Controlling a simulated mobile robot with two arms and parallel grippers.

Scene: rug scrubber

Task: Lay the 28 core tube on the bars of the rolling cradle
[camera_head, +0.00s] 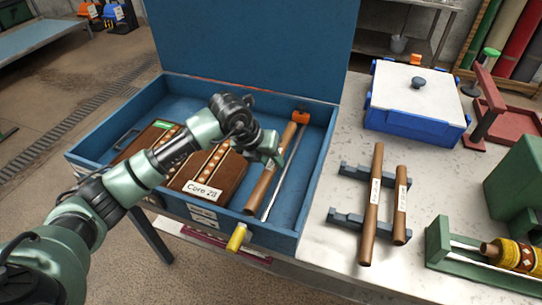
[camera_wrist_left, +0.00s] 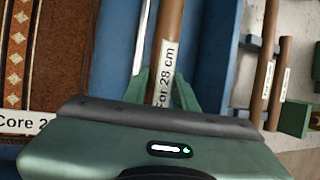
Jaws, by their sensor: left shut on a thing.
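My left gripper (camera_head: 268,155) reaches into the open blue case and is shut on a brown tube (camera_head: 262,190). The tube's label, partly covered, ends in "28 cm" in the left wrist view, where the tube (camera_wrist_left: 172,20) runs up from between the green fingers (camera_wrist_left: 163,92). The tube is in or just above the case; I cannot tell whether it touches the floor. A green frame with pale metal bars (camera_head: 467,248) at the lower right looks like the rolling cradle. A yellow patterned roll on a wooden core lies at its right end. My right gripper is out of view.
Two labelled brown tubes (camera_head: 371,210) lie across grey supports (camera_head: 345,219) between case and cradle. The case (camera_head: 315,155) also holds a thin metal rod (camera_head: 284,170) and brown patterned pieces, one labelled "Core 28". A blue lidded box (camera_head: 415,95) stands behind. White tabletop is bare around the supports.

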